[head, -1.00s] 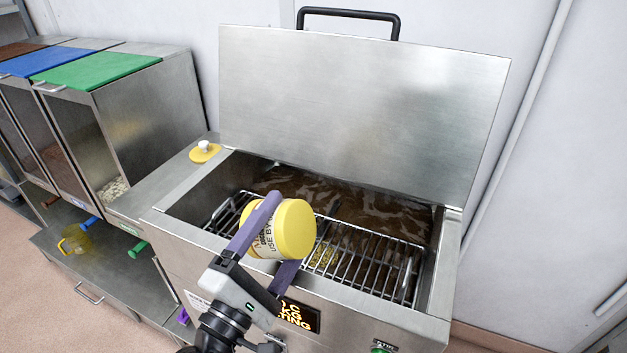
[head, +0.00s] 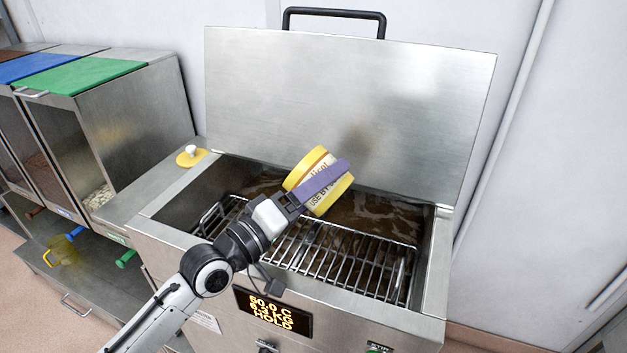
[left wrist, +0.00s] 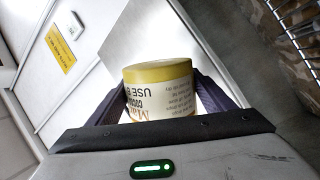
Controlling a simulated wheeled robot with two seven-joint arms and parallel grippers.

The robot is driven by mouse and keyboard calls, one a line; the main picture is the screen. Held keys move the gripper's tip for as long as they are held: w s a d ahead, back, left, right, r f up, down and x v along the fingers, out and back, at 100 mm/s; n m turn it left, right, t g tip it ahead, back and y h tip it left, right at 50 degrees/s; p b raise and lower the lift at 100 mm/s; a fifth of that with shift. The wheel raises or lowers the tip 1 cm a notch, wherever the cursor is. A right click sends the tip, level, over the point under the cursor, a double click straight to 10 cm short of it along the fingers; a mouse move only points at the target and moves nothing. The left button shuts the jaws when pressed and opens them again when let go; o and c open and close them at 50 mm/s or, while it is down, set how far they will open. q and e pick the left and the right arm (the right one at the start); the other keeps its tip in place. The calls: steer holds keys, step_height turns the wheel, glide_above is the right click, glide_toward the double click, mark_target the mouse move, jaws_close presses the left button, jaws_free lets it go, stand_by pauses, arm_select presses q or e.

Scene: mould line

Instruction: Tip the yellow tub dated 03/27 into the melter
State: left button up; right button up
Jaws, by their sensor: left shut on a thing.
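The yellow tub (head: 307,168) has a pale label with the words "USE BY"; I cannot read the date. My left gripper (head: 327,181) is shut on it, with purple fingers on its sides, and holds it tilted above the back of the melter's open tank. The tub also shows between the fingers in the left wrist view (left wrist: 160,92), a yellow end uppermost; its contents are hidden. The steel melter (head: 180,245) has its lid (head: 345,105) raised. Brown liquid (head: 385,215) and a wire rack (head: 345,258) are in the tank. My right gripper is not in view.
A yellow lid with a white knob (head: 191,156) lies on the melter's left ledge. Bins with green (head: 95,72) and blue (head: 40,66) lids stand left, above a shelf with a yellow jug (head: 62,252).

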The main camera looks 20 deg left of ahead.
mark_target(313, 170)
arm_select(q)
steer(key=m+p, duration=0.1)
steer(key=m, duration=0.1)
steer(key=m+g+p, duration=0.1)
steer(key=m, duration=0.1)
steer(key=shift+r+p, duration=0.35)
steer(key=shift+p, duration=0.05)
steer(key=m, duration=0.2)
steer(key=shift+a+f+m+g, duration=0.1)
steer(key=shift+f+m+g, duration=0.1)
steer(key=shift+m+g, duration=0.15)
steer(key=m, duration=0.1)
steer(key=a+r+m+y, duration=0.1)
steer(key=m, duration=0.1)
steer(key=r+m, duration=0.1)
steer(key=shift+w+a+r+m+g+y+b, duration=0.2)
steer(key=shift+a+m+g+y+b, duration=0.05)
steer(key=shift+a+m+y+b, duration=0.1)
